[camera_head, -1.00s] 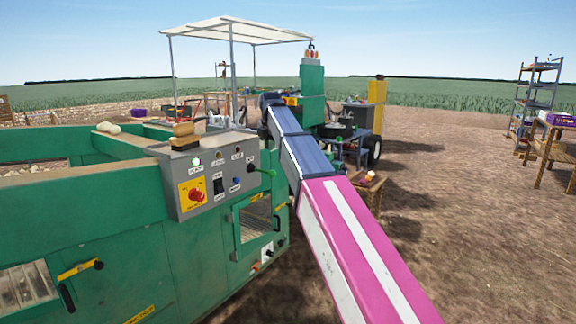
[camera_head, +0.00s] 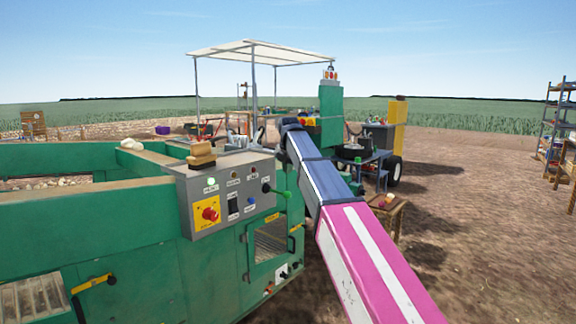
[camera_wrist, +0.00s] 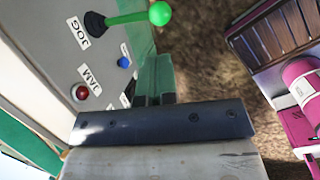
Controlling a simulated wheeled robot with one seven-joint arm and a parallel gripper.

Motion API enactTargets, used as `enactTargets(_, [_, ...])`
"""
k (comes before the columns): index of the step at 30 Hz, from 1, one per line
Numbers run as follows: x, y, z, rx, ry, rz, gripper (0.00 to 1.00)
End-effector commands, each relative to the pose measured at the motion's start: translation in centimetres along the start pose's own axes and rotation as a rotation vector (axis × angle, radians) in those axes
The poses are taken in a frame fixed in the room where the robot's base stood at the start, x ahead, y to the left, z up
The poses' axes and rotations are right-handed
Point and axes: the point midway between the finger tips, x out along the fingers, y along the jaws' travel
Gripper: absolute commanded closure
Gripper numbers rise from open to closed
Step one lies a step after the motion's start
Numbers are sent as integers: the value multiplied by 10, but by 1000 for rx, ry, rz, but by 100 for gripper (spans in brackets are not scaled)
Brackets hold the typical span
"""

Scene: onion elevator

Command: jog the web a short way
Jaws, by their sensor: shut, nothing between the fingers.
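The grey control panel (camera_head: 233,190) is on the green machine. Its jog lever (camera_head: 266,188) has a green knob. In the wrist view the lever (camera_wrist: 125,18) stands by the JOG label, its bright green ball knob (camera_wrist: 160,13) pointing right. A red JAM lamp (camera_wrist: 81,92) and a blue button (camera_wrist: 124,61) sit close by. My gripper (camera_wrist: 155,98) shows at the lower middle of the wrist view, shut and empty. The lever knob is beyond it and apart from it. I cannot make out my gripper in the head view. The web is not distinguishable.
A red stop button (camera_head: 208,213) on yellow and a wooden brush-like block (camera_head: 201,154) are on the panel. My pink and blue arm crosses the head view's middle. A wooden stand (camera_head: 390,208) is right of it. Dirt ground (camera_head: 480,220) lies open at right.

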Motion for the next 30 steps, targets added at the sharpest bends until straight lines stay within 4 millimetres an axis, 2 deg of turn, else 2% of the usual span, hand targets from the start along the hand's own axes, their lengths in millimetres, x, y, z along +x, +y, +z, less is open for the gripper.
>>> enactTargets(9, [58, 0, 0, 0, 1, -1, 100])
enactTargets(15, [83, 0, 0, 0, 0, 0, 100])
enactTargets(21, [93, 0, 0, 0, 0, 0, 100])
enactTargets(30, [94, 0, 0, 0, 0, 0, 100])
